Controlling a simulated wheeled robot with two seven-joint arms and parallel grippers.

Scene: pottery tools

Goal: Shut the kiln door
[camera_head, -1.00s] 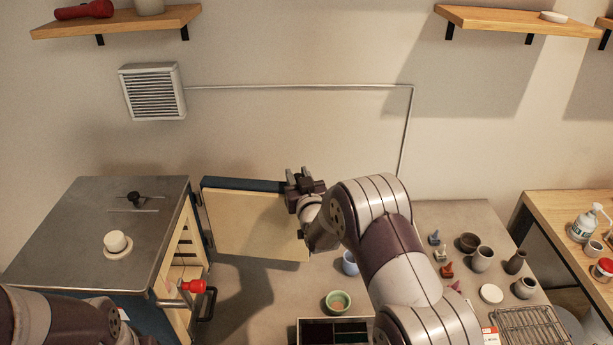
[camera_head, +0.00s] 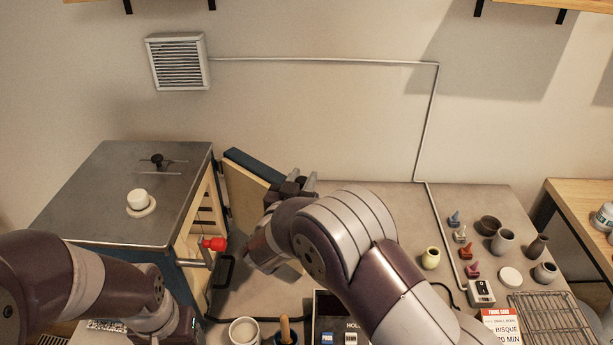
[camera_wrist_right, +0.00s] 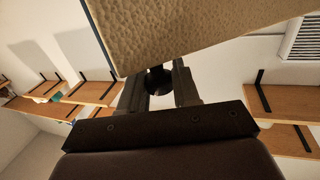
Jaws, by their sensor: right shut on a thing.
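The kiln (camera_head: 125,190) stands at the left with a grey top, its front opening facing right. Its door (camera_head: 246,190), cream inside with a blue outer edge (camera_head: 252,165), stands open at an angle from the kiln's far corner. My right gripper (camera_head: 291,186) is at the door's free edge, shut on a dark round part of the door. In the right wrist view the fingers close around that dark part (camera_wrist_right: 158,78), below the cream door panel (camera_wrist_right: 200,30). My arm hides the lower door. My left arm comes in at lower left; its fingers cannot be made out.
A red knob (camera_head: 213,243) on a metal bar sticks out at the kiln's front. A white cup (camera_head: 244,331) and a dark box (camera_head: 340,320) stand at the front. Small pots (camera_head: 502,240) and a wire rack (camera_head: 550,320) are at the right.

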